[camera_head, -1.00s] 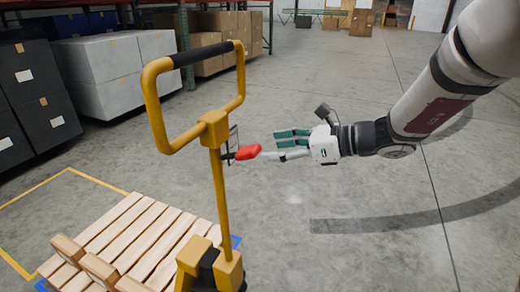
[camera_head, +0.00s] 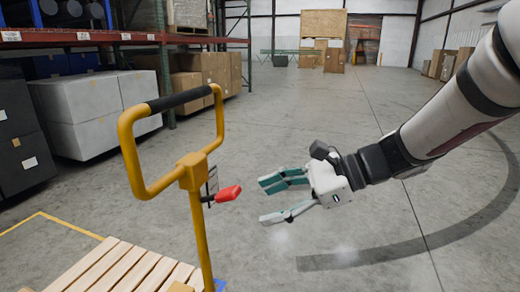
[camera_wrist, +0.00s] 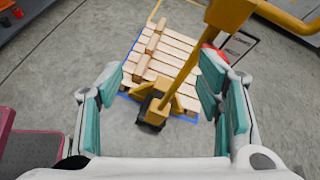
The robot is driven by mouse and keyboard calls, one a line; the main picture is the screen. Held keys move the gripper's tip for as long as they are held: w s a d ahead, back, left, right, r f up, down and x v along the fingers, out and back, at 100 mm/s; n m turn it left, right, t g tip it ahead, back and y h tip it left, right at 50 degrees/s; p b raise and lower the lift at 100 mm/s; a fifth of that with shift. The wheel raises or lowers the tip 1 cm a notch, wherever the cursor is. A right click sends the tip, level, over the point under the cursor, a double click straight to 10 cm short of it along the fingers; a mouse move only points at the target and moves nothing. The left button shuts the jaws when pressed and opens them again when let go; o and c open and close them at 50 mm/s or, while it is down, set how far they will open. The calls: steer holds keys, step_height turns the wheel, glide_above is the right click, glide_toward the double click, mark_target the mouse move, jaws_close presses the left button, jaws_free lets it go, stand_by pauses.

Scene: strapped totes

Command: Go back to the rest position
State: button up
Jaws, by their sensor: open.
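My gripper (camera_head: 274,200) is open and empty in the head view, to the right of the yellow pallet jack handle (camera_head: 130,150). Its teal-padded fingers point left, and a gap separates them from the red lever (camera_head: 228,193) on the handle post. In the wrist view my gripper (camera_wrist: 165,100) shows its two fingers spread wide. Between them, farther off, are the jack's yellow post (camera_wrist: 195,55) and the wooden pallet (camera_wrist: 170,50). The red lever is partly hidden behind the right finger there.
White boxes (camera_head: 85,115) and cardboard boxes (camera_head: 205,72) stand by the racking at left. A slatted pallet (camera_head: 110,272) lies at the lower left. Open concrete floor (camera_head: 330,130) spreads behind and right of my gripper. More cartons (camera_head: 457,65) stand at the far right.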

steer(key=s+d+n+g+h, duration=0.1)
steer(key=s+d+n+h, duration=0.15)
steer(key=s+n, duration=0.4)
steer(key=s+d+n+g+h, duration=0.1)
steer(key=s+n+g+h, duration=0.15)
steer(key=s, duration=0.65)
steer(key=s+d+f+n+t+h, duration=0.3)
steer(key=s+d+n+h, duration=0.45)
steer(key=s+d, duration=0.4)
step_height(320, 180, up, 16)
steer(key=t+p, duration=0.2)
steer(key=p, duration=1.2)
steer(key=shift+w+d+r+n, duration=0.15)
steer(key=shift+w+d+n, duration=0.1)
steer(key=shift+d+n, duration=0.15)
